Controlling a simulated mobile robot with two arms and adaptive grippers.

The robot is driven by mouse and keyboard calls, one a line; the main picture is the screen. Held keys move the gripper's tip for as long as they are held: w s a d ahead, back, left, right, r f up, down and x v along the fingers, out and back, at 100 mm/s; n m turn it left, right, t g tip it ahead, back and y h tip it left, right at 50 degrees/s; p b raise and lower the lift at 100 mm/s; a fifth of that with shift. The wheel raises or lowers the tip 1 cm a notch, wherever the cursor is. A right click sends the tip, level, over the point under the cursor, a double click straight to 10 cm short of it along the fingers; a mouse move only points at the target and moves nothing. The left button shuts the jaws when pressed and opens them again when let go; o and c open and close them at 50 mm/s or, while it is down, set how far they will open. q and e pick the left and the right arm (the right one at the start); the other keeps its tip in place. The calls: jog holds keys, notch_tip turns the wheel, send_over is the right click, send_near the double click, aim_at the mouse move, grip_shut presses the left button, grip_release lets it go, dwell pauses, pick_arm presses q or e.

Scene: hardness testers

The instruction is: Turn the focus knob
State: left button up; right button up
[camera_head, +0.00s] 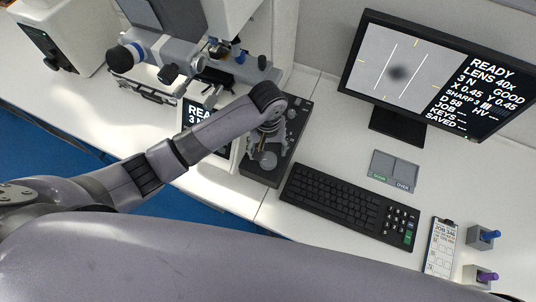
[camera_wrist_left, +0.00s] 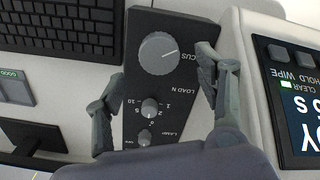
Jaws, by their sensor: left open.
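The focus knob (camera_wrist_left: 158,53) is a large grey round dial with a white pointer line, labelled FOCUS. It sits on a dark control box (camera_head: 262,178) beside the keyboard; the head view also shows the knob (camera_head: 266,159). My left gripper (camera_wrist_left: 161,65) is open over the box. In the wrist view one finger stands at the lower left of the knob and the other to its right, with visible gaps on both sides. I cannot tell the height of the fingertips over the knob. My right gripper is not in view.
Smaller LOAD (camera_wrist_left: 150,107) and LAMP (camera_wrist_left: 145,137) knobs lie on the same box, between the fingers' bases. A black keyboard (camera_head: 338,200) is close by. The tester (camera_head: 160,45) stands behind left, its touchscreen (camera_wrist_left: 299,100) beside the box. A monitor (camera_head: 385,125) stands at the right.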

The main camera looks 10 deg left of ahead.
aim_at(268, 159)
pick_arm(q)
jog(key=shift+f+p, duration=0.35)
jog(key=shift+f, duration=2.3)
jog(key=shift+c, duration=0.5)
jog(key=c, duration=1.1)
